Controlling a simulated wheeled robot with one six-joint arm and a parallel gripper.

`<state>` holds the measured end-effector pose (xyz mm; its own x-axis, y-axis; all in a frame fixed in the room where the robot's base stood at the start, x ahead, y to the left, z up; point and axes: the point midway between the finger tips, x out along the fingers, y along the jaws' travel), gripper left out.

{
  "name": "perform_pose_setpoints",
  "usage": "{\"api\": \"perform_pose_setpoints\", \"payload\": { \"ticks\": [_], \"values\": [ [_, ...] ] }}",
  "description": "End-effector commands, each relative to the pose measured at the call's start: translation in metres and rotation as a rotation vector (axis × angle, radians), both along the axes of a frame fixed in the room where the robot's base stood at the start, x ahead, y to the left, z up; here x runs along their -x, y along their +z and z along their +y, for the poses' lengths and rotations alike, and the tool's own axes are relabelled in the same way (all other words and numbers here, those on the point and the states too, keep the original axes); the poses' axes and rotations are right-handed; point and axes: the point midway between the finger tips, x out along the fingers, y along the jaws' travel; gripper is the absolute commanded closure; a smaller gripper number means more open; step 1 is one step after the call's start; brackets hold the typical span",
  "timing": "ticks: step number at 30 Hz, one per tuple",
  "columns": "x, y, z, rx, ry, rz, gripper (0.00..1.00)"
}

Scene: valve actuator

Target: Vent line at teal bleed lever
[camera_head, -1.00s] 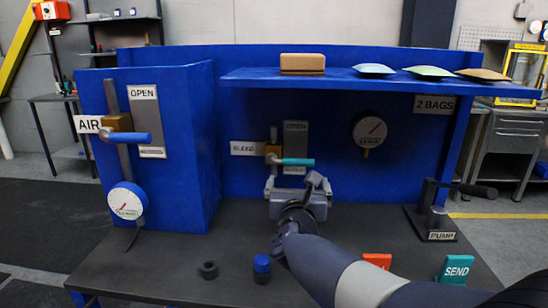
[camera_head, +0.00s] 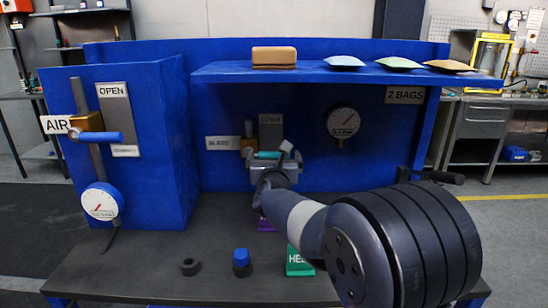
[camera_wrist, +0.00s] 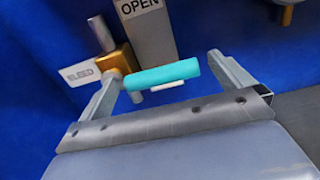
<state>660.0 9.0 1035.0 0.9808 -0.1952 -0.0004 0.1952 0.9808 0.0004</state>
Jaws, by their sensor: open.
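The teal bleed lever (camera_wrist: 162,75) sticks out sideways from a brass valve body (camera_wrist: 121,60) on the blue back panel. In the wrist view it lies between the two open fingers of my gripper (camera_wrist: 172,82), one finger near each end. I cannot tell whether a finger touches it. In the head view the lever (camera_head: 266,155) shows just above my gripper (camera_head: 272,160), which partly covers it. A BLEED label (camera_wrist: 78,72) is left of the valve, and a grey OPEN plate (camera_wrist: 146,25) is behind it.
The AIR valve with a blue handle (camera_head: 98,136) is on the left blue box, above a gauge (camera_head: 101,204). Another gauge (camera_head: 343,121) hangs right of the bleed valve. A shelf (camera_head: 225,72) holds a brown block and bags. A blue-capped part (camera_head: 241,262) and a dark ring (camera_head: 190,266) stand on the bench.

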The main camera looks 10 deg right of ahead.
Motion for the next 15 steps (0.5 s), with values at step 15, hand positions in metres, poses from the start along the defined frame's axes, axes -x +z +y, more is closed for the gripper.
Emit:
{"api": "perform_pose_setpoints", "payload": {
  "ticks": [15],
  "values": [
    [0.0002, 0.0001, 0.0001, 0.000, 0.000, 0.000, 0.26]
  ]
}}
